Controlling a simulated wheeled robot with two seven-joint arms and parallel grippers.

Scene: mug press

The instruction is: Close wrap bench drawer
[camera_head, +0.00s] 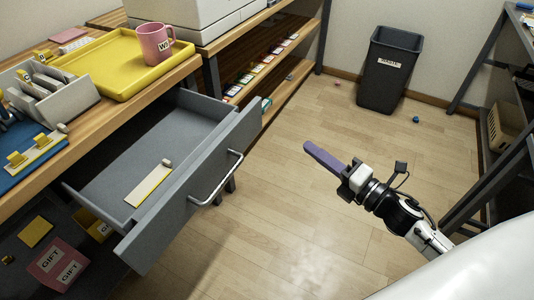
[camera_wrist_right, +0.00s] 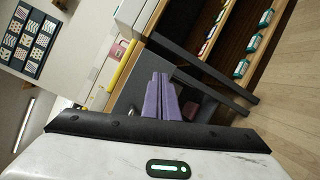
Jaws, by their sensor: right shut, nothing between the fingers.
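The wrap bench drawer (camera_head: 150,150) is grey and pulled well out from under the wooden bench top in the head view. Its front (camera_head: 190,195) carries a metal bar handle (camera_head: 218,180). A flat cream and yellow strip with a small knob (camera_head: 148,185) lies inside. My right gripper (camera_head: 310,150) has purple fingers, shut and empty, over the floor to the right of the drawer, apart from the handle. The fingers (camera_wrist_right: 161,98) also show in the right wrist view, pointing towards the bench. My left gripper is not in view.
A yellow tray (camera_head: 82,66) with a pink mug (camera_head: 155,44) stands on the bench. A grey organiser (camera_head: 55,95) is beside it. A dark bin (camera_head: 388,70) stands at the back wall and a dark shelf frame (camera_head: 490,110) at the right. The floor between is mostly clear.

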